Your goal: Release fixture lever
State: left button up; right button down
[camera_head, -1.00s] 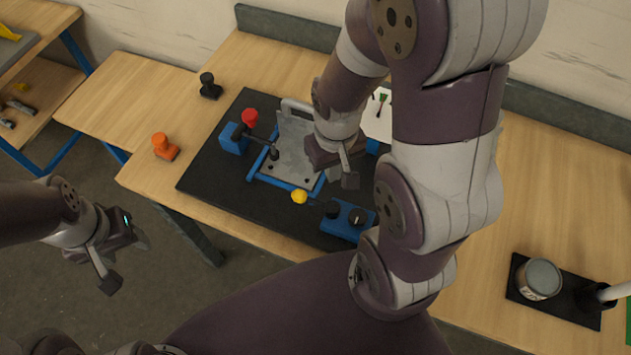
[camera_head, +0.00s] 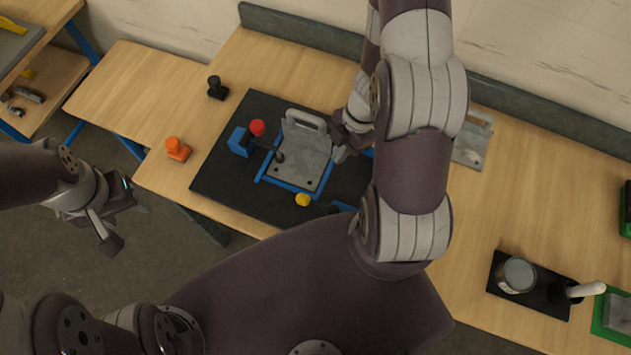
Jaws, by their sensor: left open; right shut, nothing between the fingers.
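The fixture has a blue frame (camera_head: 294,189) on a black mat (camera_head: 224,180), with a grey metal plate (camera_head: 302,155) in it. A lever with a red knob (camera_head: 257,127) stands on a blue block (camera_head: 238,142) at the plate's left. A yellow knob (camera_head: 302,199) shows at the front; its lever and blue base are partly hidden by my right arm. My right gripper (camera_head: 340,150) is shut and empty at the plate's right edge; I cannot tell if it touches. My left gripper (camera_head: 120,225) is open and empty, off the table's front-left edge.
An orange-handled item (camera_head: 177,149) and a black-handled item (camera_head: 216,88) stand left of the mat. Another grey plate (camera_head: 471,142) lies right of my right arm. A can (camera_head: 517,275) and a white-handled tool (camera_head: 584,290) stand at the front right. The right tabletop has free room.

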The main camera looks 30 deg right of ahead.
aim_at(318, 206)
jog(key=b+x, duration=0.6)
jog(key=x, duration=0.4)
jog(key=a, duration=0.3)
jog(key=shift+s+a+f+b, duration=0.1)
jog(key=shift+s+f+b, duration=0.15)
jog(key=shift+s+b, duration=0.1)
jog(key=shift+a, duration=0.45)
jog(key=shift+d, duration=0.1)
